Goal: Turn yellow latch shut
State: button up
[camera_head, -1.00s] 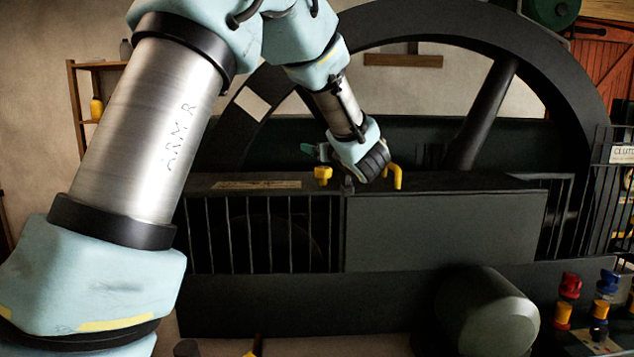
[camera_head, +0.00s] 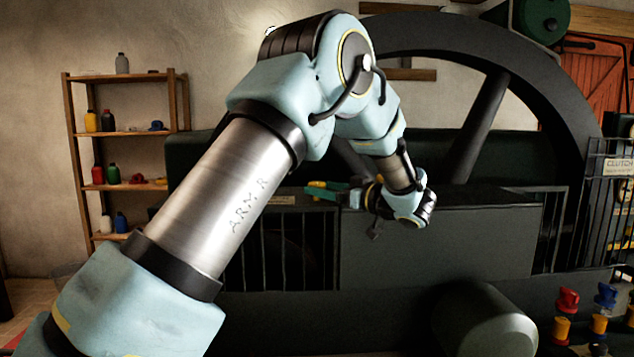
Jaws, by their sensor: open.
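A small yellow part (camera_head: 379,180) shows just behind my wrist, on top of the dark guard. It is probably the latch handle, but my arm hides most of it and I cannot tell its angle. My gripper (camera_head: 318,189) points left along the guard's top edge, with its green fingers apart. A hint of yellow shows at the fingers, where a yellow knob stood in the earlier view. I cannot tell whether the fingers are around it or in front of it.
The dark guard (camera_head: 440,245) has a barred section (camera_head: 290,250) on its left. A large flywheel (camera_head: 480,125) rises behind it. A wooden shelf (camera_head: 130,133) with bottles stands at the left. Red, blue and yellow controls (camera_head: 565,315) are at lower right.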

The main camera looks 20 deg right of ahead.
jog(key=shift+p+x, duration=0.3)
jog(key=shift+x, duration=1.05)
jog(key=shift+c, duration=0.3)
grip_shut()
